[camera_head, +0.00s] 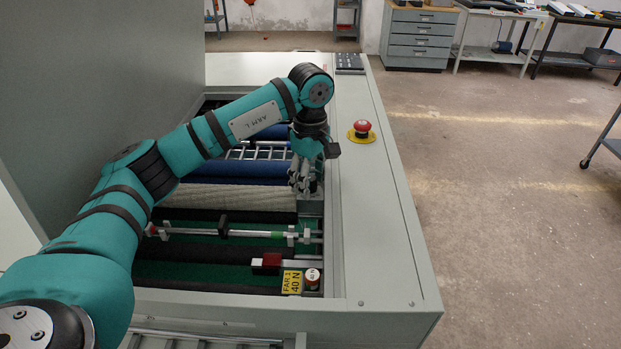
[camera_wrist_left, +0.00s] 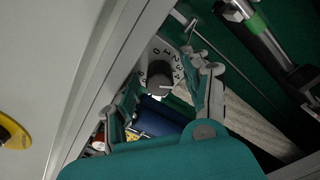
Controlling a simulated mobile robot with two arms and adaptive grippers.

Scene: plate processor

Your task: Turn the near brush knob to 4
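A dark round knob (camera_wrist_left: 160,75) sits on a pale dial plate (camera_wrist_left: 158,50) with printed numbers, among them 0, 1, 2, 3 and 4. A light pointer line shows on the knob, but the exact number it points at is hard to read. My left gripper (camera_wrist_left: 163,68) is open, with one finger on each side of the knob; I cannot tell whether either finger touches it. In the head view my left gripper (camera_head: 305,180) points down inside the machine's right edge and hides this knob. My right gripper is not in view.
A red emergency button (camera_head: 362,127) stands on the machine's right rim (camera_head: 385,200). Blue and beige rollers (camera_head: 230,197) and a metal rod (camera_head: 265,234) lie left of the gripper. A yellow label (camera_head: 292,281) and a small capped knob (camera_head: 312,280) are nearer the front.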

